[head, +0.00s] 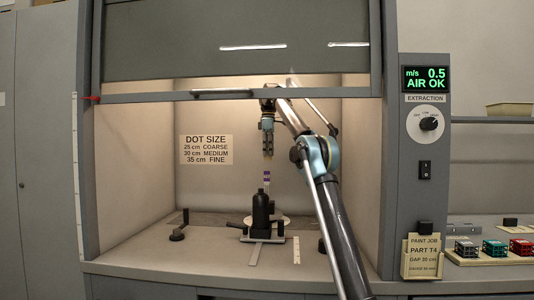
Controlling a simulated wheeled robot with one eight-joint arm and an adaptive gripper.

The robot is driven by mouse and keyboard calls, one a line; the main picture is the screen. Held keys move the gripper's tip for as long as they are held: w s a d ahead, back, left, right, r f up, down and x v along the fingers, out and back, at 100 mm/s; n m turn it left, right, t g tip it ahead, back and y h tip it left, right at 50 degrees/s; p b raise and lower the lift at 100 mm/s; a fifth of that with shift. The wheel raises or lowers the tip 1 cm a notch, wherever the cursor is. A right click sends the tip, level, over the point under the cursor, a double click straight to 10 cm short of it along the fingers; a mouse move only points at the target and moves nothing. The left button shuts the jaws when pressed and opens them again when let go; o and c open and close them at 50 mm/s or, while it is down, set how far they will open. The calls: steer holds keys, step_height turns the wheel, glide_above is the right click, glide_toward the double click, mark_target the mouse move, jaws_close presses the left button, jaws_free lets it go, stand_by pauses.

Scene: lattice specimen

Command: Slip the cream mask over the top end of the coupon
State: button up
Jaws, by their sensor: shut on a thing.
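My gripper (268,150) points down inside the fume hood, near the middle of its opening. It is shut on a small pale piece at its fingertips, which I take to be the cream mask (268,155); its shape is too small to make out. The coupon (266,179) is a narrow upright strip with purple and pale parts. It stands below my gripper in the picture, with a visible gap between them. Its lower end is hidden behind a black bottle (262,210). How far apart they are in depth I cannot tell.
A pale round plate (283,221) lies behind the bottle. Dark fixtures (178,235) stand on the hood floor (130,250) to the left and right. The raised sash edge (150,97) crosses above my gripper. Coloured racks (495,247) sit outside at right.

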mark_target(267, 159)
steer(key=shift+s+a+f, duration=0.1)
steer(key=shift+a+f, duration=0.05)
steer(key=shift+f, duration=1)
steer(key=shift+s+a+f, duration=0.1)
steer(key=shift+a+f, duration=0.05)
steer(key=shift+f, duration=0.95)
jaws_close()
steer(key=shift+d, duration=0.1)
steer(key=shift+f, duration=2.8)
steer(key=o, duration=1.3)
jaws_free()
steer(key=shift+c, duration=0.2)
